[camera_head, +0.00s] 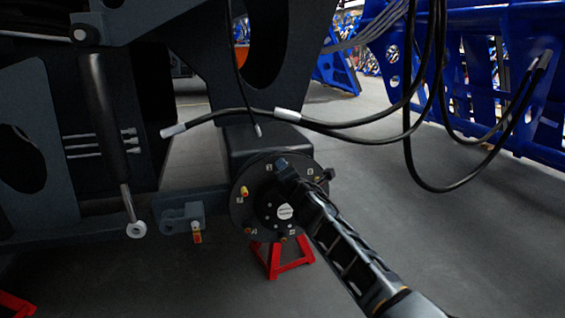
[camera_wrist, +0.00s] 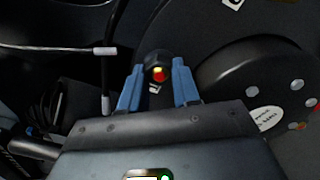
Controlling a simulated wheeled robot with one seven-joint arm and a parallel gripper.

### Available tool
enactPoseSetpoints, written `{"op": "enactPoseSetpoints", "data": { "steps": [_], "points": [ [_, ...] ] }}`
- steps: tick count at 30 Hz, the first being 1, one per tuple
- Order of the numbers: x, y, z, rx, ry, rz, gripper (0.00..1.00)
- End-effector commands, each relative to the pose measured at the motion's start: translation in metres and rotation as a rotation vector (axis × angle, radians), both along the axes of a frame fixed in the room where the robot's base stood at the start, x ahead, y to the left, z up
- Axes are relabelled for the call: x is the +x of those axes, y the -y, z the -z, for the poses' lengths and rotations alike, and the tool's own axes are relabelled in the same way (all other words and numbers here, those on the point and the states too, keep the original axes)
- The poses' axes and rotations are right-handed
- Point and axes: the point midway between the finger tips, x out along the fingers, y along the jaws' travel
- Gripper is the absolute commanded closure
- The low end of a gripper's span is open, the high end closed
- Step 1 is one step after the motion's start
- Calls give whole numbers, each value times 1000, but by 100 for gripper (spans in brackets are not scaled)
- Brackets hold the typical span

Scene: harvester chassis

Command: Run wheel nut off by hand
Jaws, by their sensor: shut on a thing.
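The round dark wheel hub (camera_head: 255,213) carries several studs and a pale centre label; one stud (camera_head: 245,191) with a yellow and red end stands bare at its left. My gripper (camera_head: 283,166) reaches in from the lower right to the upper rim of the hub. In the wrist view its two blue fingers (camera_wrist: 158,88) are shut on a dark wheel nut (camera_wrist: 154,58). A red and yellow stud end (camera_wrist: 159,74) shows in the middle of the nut. How far the nut sits on the thread cannot be told.
A red stand (camera_head: 285,262) is under the hub. Black hoses (camera_head: 350,137) with pale ends hang above and to the right of it. A blue frame (camera_head: 500,80) stands at the right back. The grey floor (camera_head: 450,235) at right is clear.

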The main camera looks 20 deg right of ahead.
Motion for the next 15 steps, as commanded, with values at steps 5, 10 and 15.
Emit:
{"op": "enactPoseSetpoints", "data": {
  "steps": [5,10,15],
  "points": [
    [-2,0,-1,-405,-4,0,100],
    [-2,0,-2,-798,-4,-1,100],
    [-3,-1,1,-1062,-4,-3,100]
  ]
}}
